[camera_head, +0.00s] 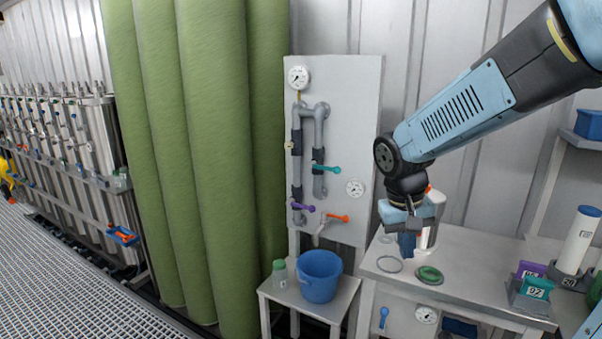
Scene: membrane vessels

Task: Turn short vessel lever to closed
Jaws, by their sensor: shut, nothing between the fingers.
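My gripper (407,247) points down over the left part of the grey bench and is shut with nothing in it. Right behind it stands a short white vessel (433,232), mostly hidden by my gripper and wrist. A small orange-red part (429,188) shows at its top; I cannot tell whether this is its lever or how it is turned. I cannot tell whether my gripper touches the vessel. A green round lid-like piece (430,275) and a grey ring (389,264) lie on the bench near the gripper.
A pipe panel (345,120) at the centre carries teal (327,169), purple (303,207) and orange (337,218) levers. A blue bucket (319,276) stands on a low table. A blue lever (384,318) is on the bench front. Labelled containers (536,288) stand at right.

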